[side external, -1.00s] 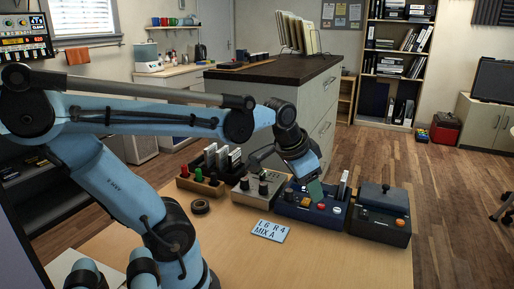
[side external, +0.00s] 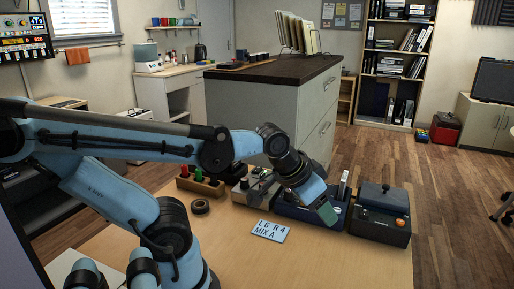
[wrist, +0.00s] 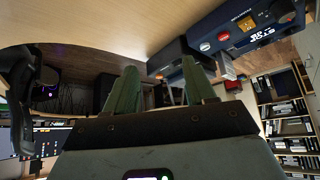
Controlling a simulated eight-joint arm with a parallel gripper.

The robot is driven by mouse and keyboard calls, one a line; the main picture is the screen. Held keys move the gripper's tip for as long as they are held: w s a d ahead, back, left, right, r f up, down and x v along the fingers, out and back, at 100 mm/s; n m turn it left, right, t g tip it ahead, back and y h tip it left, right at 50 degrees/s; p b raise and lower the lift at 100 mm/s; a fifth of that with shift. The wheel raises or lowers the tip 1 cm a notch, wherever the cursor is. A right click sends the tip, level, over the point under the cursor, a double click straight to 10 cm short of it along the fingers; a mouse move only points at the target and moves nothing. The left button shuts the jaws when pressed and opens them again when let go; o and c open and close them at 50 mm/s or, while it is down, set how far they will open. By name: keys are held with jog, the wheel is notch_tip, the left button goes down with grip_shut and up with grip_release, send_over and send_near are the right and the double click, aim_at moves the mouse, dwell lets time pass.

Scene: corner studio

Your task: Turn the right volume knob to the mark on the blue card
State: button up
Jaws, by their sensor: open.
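The blue card (side external: 271,230) lies on the wooden table and reads "L6 R4 MIX A". Behind it the grey box (side external: 240,195) shows one dark knob (side external: 245,184); my arm covers much of its right side, so I cannot clearly see the right knob or its pointer. My gripper (side external: 328,212) is right of the grey box, in front of the dark blue box (side external: 295,211). In the wrist view my gripper (wrist: 160,85) has its two green fingers spread with nothing between them. The dark blue box shows there at the upper right (wrist: 235,30).
A black box with an orange button (side external: 380,222) stands at the table's right end. A wooden block with red and green pegs (side external: 200,187) is left of the grey box, with a tape roll (side external: 200,207) before it. The table front (side external: 310,262) is clear.

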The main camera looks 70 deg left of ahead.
jog(key=w+a+r+n+g+y, duration=0.1)
jog(key=a+r+n+g, duration=0.1)
jog(key=a+n, duration=0.35)
jog(key=w+a+r+n+g, duration=0.1)
jog(key=a+n+g, duration=0.15)
jog(key=a, duration=0.65)
jog(key=n+g+h, duration=0.1)
jog(key=n+g, duration=0.2)
jog(key=n, duration=0.4)
send_over(264, 183)
jog(key=shift+t, duration=0.25)
jog(key=f, duration=1.2)
jog(key=shift+s+d+f, duration=0.15)
jog(key=shift+d, duration=0.1)
grip_shut()
